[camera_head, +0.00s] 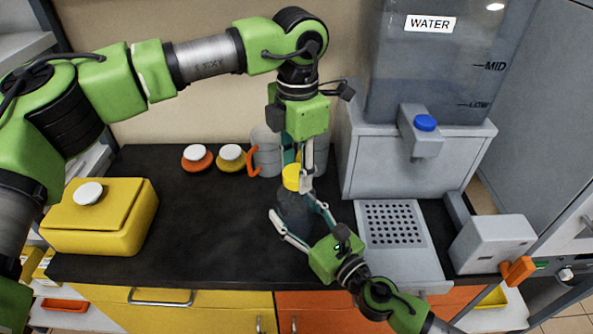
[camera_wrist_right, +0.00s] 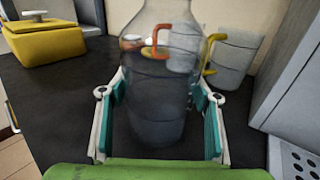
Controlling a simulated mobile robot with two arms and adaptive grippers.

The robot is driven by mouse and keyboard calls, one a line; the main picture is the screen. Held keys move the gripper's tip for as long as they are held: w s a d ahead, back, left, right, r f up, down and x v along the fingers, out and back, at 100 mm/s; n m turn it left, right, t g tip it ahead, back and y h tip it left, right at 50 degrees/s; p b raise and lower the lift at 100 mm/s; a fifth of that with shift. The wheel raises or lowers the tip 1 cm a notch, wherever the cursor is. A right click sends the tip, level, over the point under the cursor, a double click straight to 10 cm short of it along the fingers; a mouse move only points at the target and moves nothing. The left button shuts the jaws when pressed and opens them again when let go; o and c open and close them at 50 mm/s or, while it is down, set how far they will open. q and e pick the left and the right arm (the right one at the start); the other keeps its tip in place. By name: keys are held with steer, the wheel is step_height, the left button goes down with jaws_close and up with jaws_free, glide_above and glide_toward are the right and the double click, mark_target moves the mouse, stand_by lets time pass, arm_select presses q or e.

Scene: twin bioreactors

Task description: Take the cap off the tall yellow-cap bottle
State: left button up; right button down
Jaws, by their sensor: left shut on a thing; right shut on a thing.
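The tall bottle (camera_head: 294,207) stands upright on the black counter, its yellow cap (camera_head: 291,178) on top. In the right wrist view the clear bottle (camera_wrist_right: 158,100) fills the middle, with its top and cap out of frame. My left gripper (camera_head: 297,174) points down from above and is shut on the yellow cap, with one finger partly hidden behind it. My right gripper (camera_head: 298,214) comes from the front right and is shut around the bottle body. Its two teal-padded fingers (camera_wrist_right: 162,100) lie on either side of the bottle in the right wrist view.
Grey mugs (camera_head: 266,150) stand just behind the bottle. Orange (camera_head: 197,165) and yellow (camera_head: 232,165) white-topped containers sit back left. A yellow box (camera_head: 95,222) is at the left. The water dispenser (camera_head: 415,160) and perforated tray (camera_head: 420,262) are at the right. The left-middle counter is clear.

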mark_target(297, 172)
arm_select(q)
steer(key=shift+r, duration=0.7)
arm_select(e)
steer(key=shift+f, duration=0.15)
arm_select(q)
steer(key=shift+r, duration=0.1)
steer(key=shift+r, duration=1.9)
arm_select(e)
steer(key=c, duration=0.7)
jaws_free()
steer(key=shift+o, duration=0.2)
steer(key=v, duration=1.2)
